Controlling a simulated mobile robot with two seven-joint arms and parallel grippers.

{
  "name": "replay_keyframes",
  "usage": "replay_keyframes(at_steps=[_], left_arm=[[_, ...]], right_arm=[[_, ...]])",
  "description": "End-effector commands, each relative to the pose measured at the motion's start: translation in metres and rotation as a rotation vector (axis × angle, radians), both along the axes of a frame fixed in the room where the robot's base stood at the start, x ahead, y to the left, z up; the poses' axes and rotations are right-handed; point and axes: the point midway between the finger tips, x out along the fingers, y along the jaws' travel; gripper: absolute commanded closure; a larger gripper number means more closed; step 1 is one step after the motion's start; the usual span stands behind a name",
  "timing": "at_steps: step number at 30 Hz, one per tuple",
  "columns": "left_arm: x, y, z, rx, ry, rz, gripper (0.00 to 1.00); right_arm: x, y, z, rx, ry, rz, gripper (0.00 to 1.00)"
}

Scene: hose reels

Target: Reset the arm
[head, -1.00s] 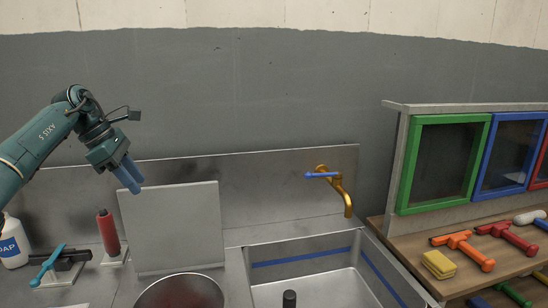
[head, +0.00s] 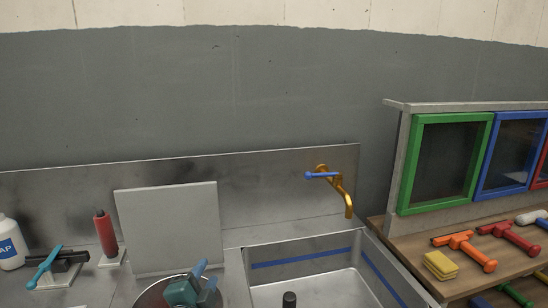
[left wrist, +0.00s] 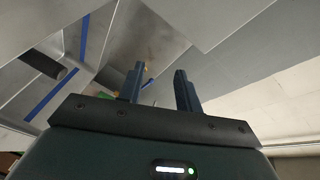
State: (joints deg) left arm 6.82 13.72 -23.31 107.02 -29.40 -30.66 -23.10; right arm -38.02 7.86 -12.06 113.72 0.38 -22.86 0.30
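My left gripper (head: 203,283) is at the bottom of the head view, in front of the round metal pot (head: 150,294). Its two blue fingers stand apart with a gap between them. In the left wrist view the gripper (left wrist: 158,80) also shows its fingers spread, with nothing between them. The rest of my left arm is below the head view's edge. My right gripper is not in either view.
A steel sink (head: 300,243) with a brass tap (head: 347,200) lies to the right. A grey board (head: 170,228) leans at the back. A red bottle (head: 106,234), a soap bottle (head: 10,243) and a wooden shelf with tools (head: 408,246) stand around.

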Motion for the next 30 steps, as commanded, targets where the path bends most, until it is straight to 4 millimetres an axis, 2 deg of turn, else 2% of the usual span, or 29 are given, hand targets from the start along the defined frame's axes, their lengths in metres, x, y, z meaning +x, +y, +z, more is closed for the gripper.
replay_keyframes(at_steps=[1,3,6,12,18,23,24,30], left_arm=[[-0.03,0.015,-0.027,-0.131,0.139,0.083,0.66],[-0.069,0.032,-0.058,-0.284,0.318,0.195,0.66],[-0.122,0.048,-0.09,-0.446,0.524,0.327,0.66],[-0.203,0.059,-0.119,-0.62,0.797,0.5,0.66],[-0.266,0.062,-0.13,-0.72,0.99,0.628,0.66],[-0.311,0.063,-0.13,-0.774,1.124,0.717,0.66],[-0.315,0.062,-0.132,-0.783,1.136,0.724,0.66],[-0.293,0.053,-0.153,-0.817,1.056,0.644,0.66]], right_arm=[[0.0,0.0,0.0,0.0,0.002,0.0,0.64],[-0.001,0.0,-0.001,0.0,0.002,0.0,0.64],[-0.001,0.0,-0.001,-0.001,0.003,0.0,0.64],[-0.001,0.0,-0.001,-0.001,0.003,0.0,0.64],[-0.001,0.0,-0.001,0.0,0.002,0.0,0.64],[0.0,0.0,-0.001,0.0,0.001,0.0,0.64],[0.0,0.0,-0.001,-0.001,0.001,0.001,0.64],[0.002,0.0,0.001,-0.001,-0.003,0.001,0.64]])
